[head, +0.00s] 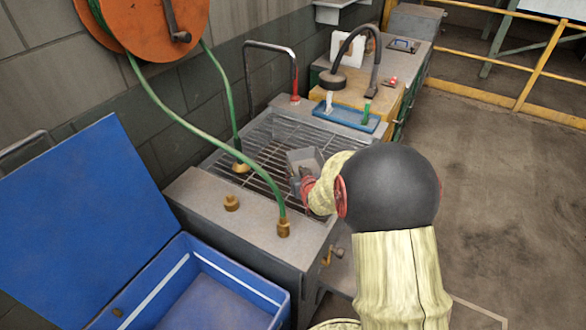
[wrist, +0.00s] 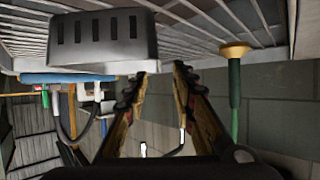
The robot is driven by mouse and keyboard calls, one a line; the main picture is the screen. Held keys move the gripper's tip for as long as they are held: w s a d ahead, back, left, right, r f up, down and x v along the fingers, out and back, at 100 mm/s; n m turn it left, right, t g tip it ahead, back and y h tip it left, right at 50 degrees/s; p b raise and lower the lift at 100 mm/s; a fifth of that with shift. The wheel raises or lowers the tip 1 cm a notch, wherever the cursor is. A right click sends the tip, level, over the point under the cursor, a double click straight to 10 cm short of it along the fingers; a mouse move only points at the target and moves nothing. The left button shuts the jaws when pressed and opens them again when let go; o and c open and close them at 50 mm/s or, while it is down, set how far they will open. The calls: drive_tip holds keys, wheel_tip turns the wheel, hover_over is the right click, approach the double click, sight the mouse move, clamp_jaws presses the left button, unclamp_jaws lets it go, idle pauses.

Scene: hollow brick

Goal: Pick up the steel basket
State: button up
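The steel basket (head: 305,158) is a small grey metal box with slots, sitting on the wire rack of the sink-like bench. In the wrist view, which looks upside down, the slotted basket (wrist: 102,38) fills the upper left. My gripper (head: 303,184) is close to the basket's near side in the head view, partly hidden by my own wrist. In the wrist view my gripper (wrist: 166,67) has its two fingers apart with nothing between them. The fingertips are just beside the basket's lower right corner there; I cannot tell whether they touch it.
The rack (head: 262,150) has brass fittings and a green hose (head: 190,136) running across its left side. A bent pipe (head: 270,46) stands behind. A blue tray (head: 345,116) lies beyond the rack. An open blue chest (head: 222,275) stands at front left. Floor is clear at right.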

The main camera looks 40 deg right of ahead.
drive_tip(key=b+x, duration=0.1)
drive_tip(key=x, duration=0.2)
drive_tip(key=b+x, duration=0.1)
drive_tip(key=x, duration=0.2)
drive_tip(key=shift+d+f+b, duration=0.1)
drive_tip(key=shift+f+b, duration=0.2)
drive_tip(key=shift+f, duration=0.1)
drive_tip(key=shift+w+d, duration=0.15)
drive_tip(key=shift+w, duration=0.2)
drive_tip(key=shift+c, duration=0.4)
clamp_jaws()
